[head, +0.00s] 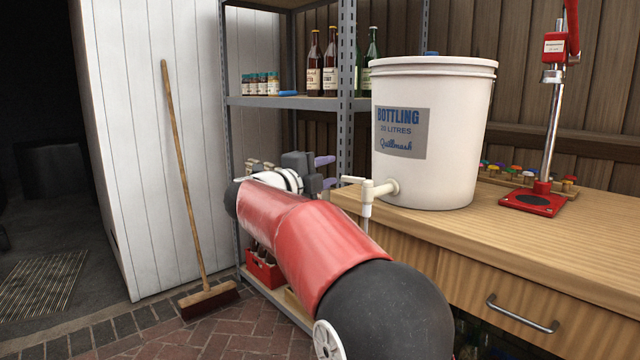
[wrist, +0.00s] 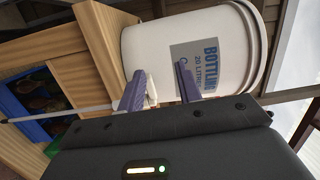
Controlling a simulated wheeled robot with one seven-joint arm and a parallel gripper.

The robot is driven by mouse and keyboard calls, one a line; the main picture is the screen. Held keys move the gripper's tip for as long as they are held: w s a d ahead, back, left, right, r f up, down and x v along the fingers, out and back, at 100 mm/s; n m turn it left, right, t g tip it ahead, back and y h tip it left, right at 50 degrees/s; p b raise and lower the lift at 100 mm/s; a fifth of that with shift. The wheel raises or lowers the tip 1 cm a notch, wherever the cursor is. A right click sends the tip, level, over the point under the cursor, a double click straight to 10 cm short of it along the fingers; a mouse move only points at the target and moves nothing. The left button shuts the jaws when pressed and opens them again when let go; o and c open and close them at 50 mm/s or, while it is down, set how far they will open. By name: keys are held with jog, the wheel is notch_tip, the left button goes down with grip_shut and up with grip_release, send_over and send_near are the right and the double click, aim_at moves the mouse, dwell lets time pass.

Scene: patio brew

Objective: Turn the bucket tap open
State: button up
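The white bottling bucket (head: 470,140) stands upright near the left end of the wooden counter, with a grey label on its side. Its white tap (head: 368,198) sticks out low on the left, over the counter edge, with a short lever (head: 352,179) on top pointing left. My gripper (head: 326,172) is left of the tap, its two purple fingers apart, empty and pointing at the tap. The bucket also fills the top of the wrist view (wrist: 150,45). There part of the white tap (wrist: 152,90) shows beside the left finger, partly hidden; contact cannot be told.
A red bench capper (head: 533,198) and several bottle caps (head: 500,170) are right of the bucket. A metal shelf (head: 290,102) with bottles and small jars stands behind my arm. A broom (head: 182,175) leans on the white wall. A thin tube (wrist: 60,115) runs from the tap.

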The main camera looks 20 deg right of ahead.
aim_at(347, 180)
jog(key=s+f+m+g+h, duration=0.1)
jog(key=s+m+g, duration=0.1)
jog(key=shift+a+f+g, duration=0.1)
jog(key=shift+f+g, duration=0.2)
jog(key=shift+f, duration=0.1)
jog(key=shift+s+d+f+m, duration=0.1)
jog(key=shift+d+f+m, duration=0.1)
jog(key=shift+m, duration=0.1)
jog(key=x, duration=0.7)
jog(key=shift+d+p, duration=0.3)
jog(key=shift+p, duration=0.1)
jog(key=shift+c, duration=0.4)
grip_shut()
